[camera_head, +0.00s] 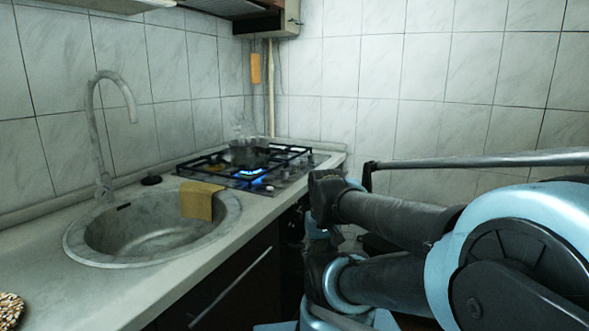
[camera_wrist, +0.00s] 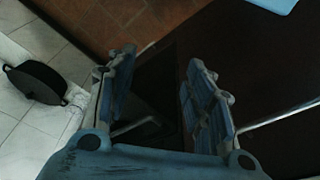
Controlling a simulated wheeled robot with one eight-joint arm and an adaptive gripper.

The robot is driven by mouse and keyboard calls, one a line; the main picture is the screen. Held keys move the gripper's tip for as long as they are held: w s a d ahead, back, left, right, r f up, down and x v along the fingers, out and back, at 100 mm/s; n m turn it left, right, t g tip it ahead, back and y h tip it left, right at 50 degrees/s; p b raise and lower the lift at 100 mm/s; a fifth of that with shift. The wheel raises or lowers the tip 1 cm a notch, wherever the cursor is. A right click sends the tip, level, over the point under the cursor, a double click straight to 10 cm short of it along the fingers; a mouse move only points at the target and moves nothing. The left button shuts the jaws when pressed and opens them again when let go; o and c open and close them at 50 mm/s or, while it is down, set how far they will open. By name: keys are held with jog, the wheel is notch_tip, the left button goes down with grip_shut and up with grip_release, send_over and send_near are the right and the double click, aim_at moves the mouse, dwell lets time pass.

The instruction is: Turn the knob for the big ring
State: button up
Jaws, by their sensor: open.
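The gas hob (camera_head: 305,171) sits in the worktop at the back of the head view, with black grates. Blue flame (camera_head: 249,173) shows at a burner on its near side. Small control knobs (camera_head: 286,177) line its right edge; which one serves the big ring I cannot tell. My gripper (camera_wrist: 163,58) is open and empty in the wrist view. Its two fingers stand apart over a dark cabinet front and the floor. No knob shows between them. In the head view my arm hides the area right of the hob.
A glassy pot (camera_head: 248,153) stands on the hob. A round sink (camera_head: 75,244) with a yellow cloth (camera_head: 200,200) and tall tap (camera_head: 104,90) is nearer. A metal bar (camera_head: 480,160) crosses at right.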

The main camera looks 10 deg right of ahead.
notch_tip(320, 180, up, 32)
jog(key=n+g, duration=0.2)
jog(key=n, duration=1.8)
send_over(295, 168)
jog(key=w, duration=0.2)
jog(key=f, duration=1.7)
jog(key=shift+s+f, duration=0.1)
jog(key=shift+s, duration=0.1)
jog(key=shift+c, duration=0.3)
